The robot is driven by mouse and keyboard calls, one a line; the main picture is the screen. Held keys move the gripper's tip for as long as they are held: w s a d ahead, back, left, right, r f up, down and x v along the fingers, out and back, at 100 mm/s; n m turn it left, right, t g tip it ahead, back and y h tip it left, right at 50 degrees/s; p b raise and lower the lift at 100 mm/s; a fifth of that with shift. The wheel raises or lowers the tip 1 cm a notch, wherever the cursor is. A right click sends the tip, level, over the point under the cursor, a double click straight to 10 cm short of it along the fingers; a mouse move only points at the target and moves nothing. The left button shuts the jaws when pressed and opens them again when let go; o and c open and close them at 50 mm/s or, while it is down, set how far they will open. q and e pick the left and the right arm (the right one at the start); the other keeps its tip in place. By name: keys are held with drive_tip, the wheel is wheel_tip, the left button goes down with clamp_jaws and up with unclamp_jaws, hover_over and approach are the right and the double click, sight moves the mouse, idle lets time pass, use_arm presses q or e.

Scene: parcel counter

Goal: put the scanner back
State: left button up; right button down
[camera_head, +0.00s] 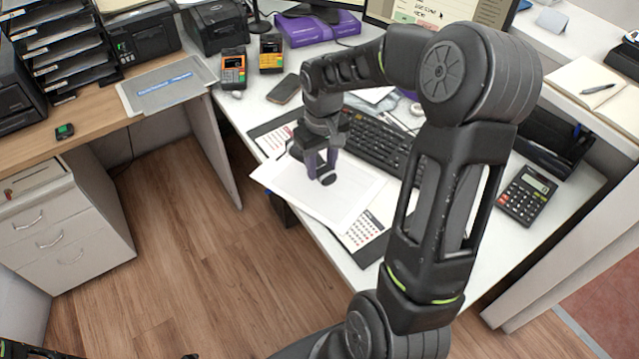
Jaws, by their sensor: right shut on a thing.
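My right gripper (323,172) points down over white paper (345,197) near the front edge of the desk. It is shut on a small dark thing with a rounded end, which seems to be the scanner (327,179). The fingers and wrist hide most of it, and I cannot tell whether it touches the paper.
A black keyboard (378,143) lies just behind and right of the gripper. A phone (284,89), two card terminals (233,68) and a purple box (318,29) stand farther back. A calculator (527,195) lies at right. A side counter (110,105) is at left, across open floor.

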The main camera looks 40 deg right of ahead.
sight(322, 166)
drive_tip(key=shift+f, duration=1.65)
drive_tip(key=shift+f, duration=1.85)
drive_tip(key=shift+f, duration=0.1)
drive_tip(key=c, duration=0.9)
unclamp_jaws()
wheel_tip(322, 166, up, 12)
drive_tip(key=shift+r, duration=0.15)
